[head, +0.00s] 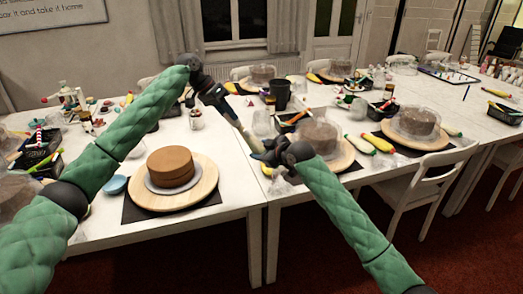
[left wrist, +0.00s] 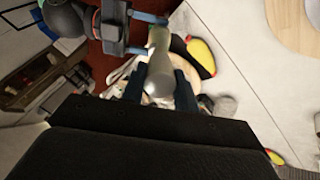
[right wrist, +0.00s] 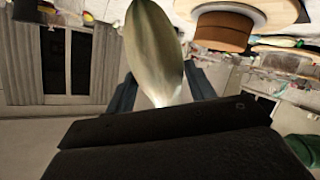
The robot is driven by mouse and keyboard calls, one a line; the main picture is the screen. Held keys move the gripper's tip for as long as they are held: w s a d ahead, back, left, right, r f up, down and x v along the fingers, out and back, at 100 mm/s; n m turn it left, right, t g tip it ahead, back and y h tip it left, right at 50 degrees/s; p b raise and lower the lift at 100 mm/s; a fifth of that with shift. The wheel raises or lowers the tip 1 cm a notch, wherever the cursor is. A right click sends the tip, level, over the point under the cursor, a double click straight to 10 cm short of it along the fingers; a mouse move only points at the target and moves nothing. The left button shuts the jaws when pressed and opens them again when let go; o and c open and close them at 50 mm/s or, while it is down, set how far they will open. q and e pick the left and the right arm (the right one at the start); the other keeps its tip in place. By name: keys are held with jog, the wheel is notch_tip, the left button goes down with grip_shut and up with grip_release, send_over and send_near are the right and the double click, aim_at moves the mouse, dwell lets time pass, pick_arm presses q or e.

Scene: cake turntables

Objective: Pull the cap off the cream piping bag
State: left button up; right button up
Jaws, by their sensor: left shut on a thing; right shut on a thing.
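The pale cream piping bag (head: 243,132) is held in the air between my two grippers, slanting down to the right. My left gripper (head: 231,114) is shut on its upper end. My right gripper (head: 259,150) is shut at its lower end. In the left wrist view the bag (left wrist: 160,60) lies between my left fingers, with my right gripper (left wrist: 148,19) across its far end. In the right wrist view the bag (right wrist: 154,48) is large, and narrows to a bright white part between my right fingers. I cannot make out the cap, which the fingers may hide.
A brown cake (head: 171,166) stands on a round wooden turntable (head: 200,187) at the front left. Another turntable (head: 340,160) with a covered cake stands at right, beside yellow piping bags (head: 378,144). A black cup (head: 280,94) stands behind my grippers. A white chair (head: 425,185) is at right.

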pick_arm(q)
jog(key=shift+v, duration=2.85)
jog(key=shift+f, duration=0.1)
